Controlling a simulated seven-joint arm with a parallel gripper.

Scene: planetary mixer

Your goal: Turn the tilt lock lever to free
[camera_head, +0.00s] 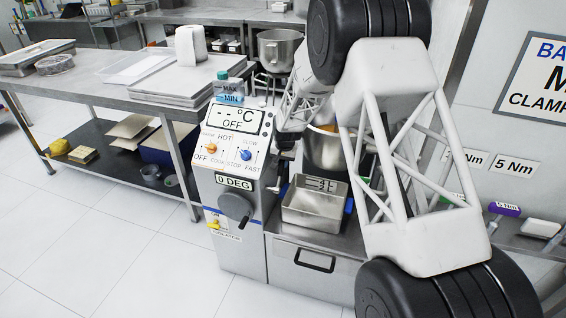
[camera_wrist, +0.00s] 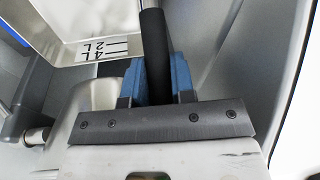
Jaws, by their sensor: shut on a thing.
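In the wrist view my gripper (camera_wrist: 160,82) has its two blue fingers shut on a black round bar (camera_wrist: 155,40), which looks like the grip of the tilt lock lever. The bar runs up from between the fingers to the top edge of the picture. Its pivot and any lock or free marks are out of sight. In the head view my white arm reaches down beside the mixer's console (camera_head: 230,175), and the fingers and the held bar cannot be made out there.
A steel tray (camera_head: 300,218) with level marks stands close by; it also shows in the wrist view (camera_wrist: 60,22). A steel bowl (camera_head: 325,152) is partly behind my arm. A black crank handle (camera_head: 236,208) sits on the console front. A steel table (camera_head: 100,75) stands at left.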

